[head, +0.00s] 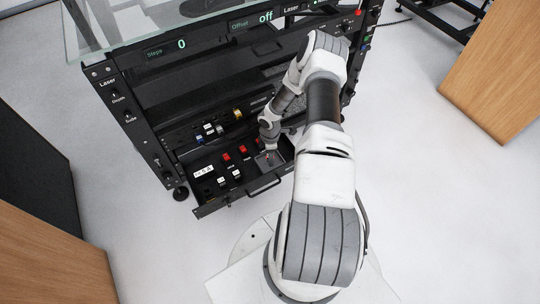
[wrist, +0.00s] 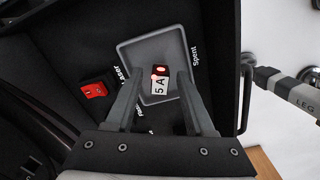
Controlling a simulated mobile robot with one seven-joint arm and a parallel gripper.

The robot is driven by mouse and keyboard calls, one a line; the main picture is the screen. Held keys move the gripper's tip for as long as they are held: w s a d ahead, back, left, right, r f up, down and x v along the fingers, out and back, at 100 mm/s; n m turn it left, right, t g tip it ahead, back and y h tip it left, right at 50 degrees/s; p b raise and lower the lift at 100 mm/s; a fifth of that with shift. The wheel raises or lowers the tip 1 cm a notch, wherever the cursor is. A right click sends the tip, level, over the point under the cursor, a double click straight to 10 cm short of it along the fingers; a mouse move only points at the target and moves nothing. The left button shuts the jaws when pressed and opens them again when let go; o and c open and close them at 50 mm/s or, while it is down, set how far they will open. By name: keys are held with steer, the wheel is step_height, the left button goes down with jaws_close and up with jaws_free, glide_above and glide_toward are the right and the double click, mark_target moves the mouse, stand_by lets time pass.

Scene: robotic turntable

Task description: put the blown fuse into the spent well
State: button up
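The blown fuse (wrist: 160,85) is a small white block marked "5 A" with a dark end and a glowing red light. In the wrist view it is inside the outline of the grey spent well (wrist: 135,52), a shallow square tray beside the label "Spent". My gripper (wrist: 159,80) is open around the fuse, one finger on each side, with a gap visible at both. Whether the fuse touches the well's floor is hard to tell. In the head view my gripper (head: 269,146) is over the well (head: 276,160), at the drawer's right end.
The open black drawer (head: 215,205) holds several red and white fuses and labels. A red block (wrist: 95,90) stands left of the well. The cabinet (head: 150,90) rises behind the drawer.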

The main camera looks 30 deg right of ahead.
step_height(320, 180, up, 31)
steer(key=w+m+h+p, duration=0.2)
steer(key=w+m+p, duration=0.1)
steer(key=p, duration=0.1)
steer(key=s+a+r+m+t+h, duration=0.1)
steer(key=s+a+r, duration=0.15)
steer(key=r, duration=0.55)
steer(key=s+a+r+m+t, duration=0.1)
steer(key=a+r+m, duration=0.15)
steer(key=r, duration=0.55)
steer(key=s+a+r+m+t+y, duration=0.1)
steer(key=s+a+r+m, duration=0.2)
steer(key=s+a+r, duration=0.4)
steer(key=s+a+r+m+t+y, duration=0.2)
steer(key=s+a+r, duration=0.6)
steer(key=s, duration=0.4)
steer(key=shift+a+r+m+t, duration=0.15)
steer(key=shift+r+m+t, duration=0.15)
steer(key=shift+m, duration=0.35)
steer(key=shift+p, duration=0.3)
